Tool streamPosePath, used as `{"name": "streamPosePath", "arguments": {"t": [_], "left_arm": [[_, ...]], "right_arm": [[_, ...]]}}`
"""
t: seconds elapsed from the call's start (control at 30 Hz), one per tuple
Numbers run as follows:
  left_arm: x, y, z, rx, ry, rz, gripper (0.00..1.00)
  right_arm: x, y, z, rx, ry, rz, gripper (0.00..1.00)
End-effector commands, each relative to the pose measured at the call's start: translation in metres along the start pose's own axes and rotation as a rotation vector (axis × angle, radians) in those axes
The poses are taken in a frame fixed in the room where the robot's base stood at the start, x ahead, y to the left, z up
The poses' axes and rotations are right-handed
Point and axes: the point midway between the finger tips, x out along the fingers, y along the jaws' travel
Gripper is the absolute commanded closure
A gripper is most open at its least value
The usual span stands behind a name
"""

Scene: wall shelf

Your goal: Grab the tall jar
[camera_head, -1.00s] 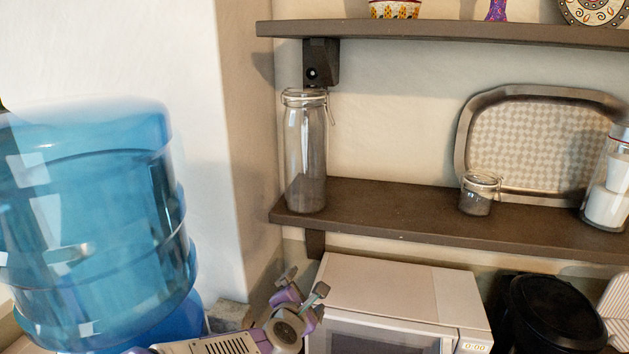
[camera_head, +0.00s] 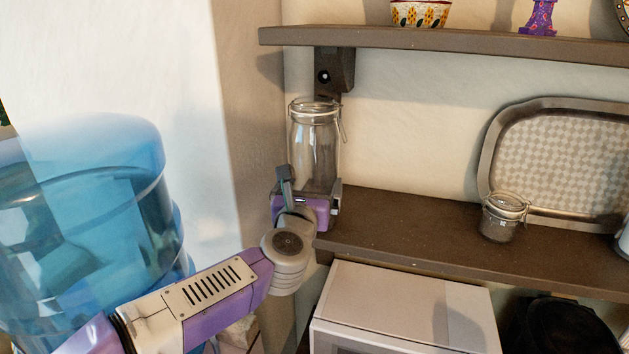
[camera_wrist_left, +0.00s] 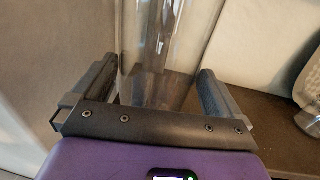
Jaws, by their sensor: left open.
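The tall jar (camera_head: 315,146) is clear glass with a clamp lid and stands upright at the left end of the lower shelf. My left gripper (camera_head: 310,186) is in front of its lower part, hiding the jar's base in the head view. In the left wrist view the jar (camera_wrist_left: 162,50) rises between the two open fingers of the gripper (camera_wrist_left: 160,92), with a gap visible on each side. My right gripper is in no view.
The lower shelf (camera_head: 420,236) also holds a small clamp jar (camera_head: 502,217) and a patterned tray (camera_head: 560,160). An upper shelf (camera_head: 450,41) is above. A white microwave (camera_head: 400,300) is below. A blue water bottle (camera_head: 85,220) stands at left.

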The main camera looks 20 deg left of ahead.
Motion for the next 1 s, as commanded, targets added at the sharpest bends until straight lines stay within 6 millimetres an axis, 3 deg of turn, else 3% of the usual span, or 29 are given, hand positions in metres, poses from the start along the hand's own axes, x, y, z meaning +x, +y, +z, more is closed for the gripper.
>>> {"name": "streamPosePath", "arguments": {"t": [0.3,0.87,1.0], "left_arm": [[0.0053,0.0003,-0.0004,0.001,0.000,0.000,0.03],[0.0052,0.0001,-0.0007,0.003,0.001,0.000,0.89],[0.0040,0.0002,0.0047,0.003,-0.011,0.001,0.92]], "right_arm": [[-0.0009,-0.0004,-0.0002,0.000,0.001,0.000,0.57],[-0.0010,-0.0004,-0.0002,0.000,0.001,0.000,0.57],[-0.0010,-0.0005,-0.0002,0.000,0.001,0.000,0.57]]}}
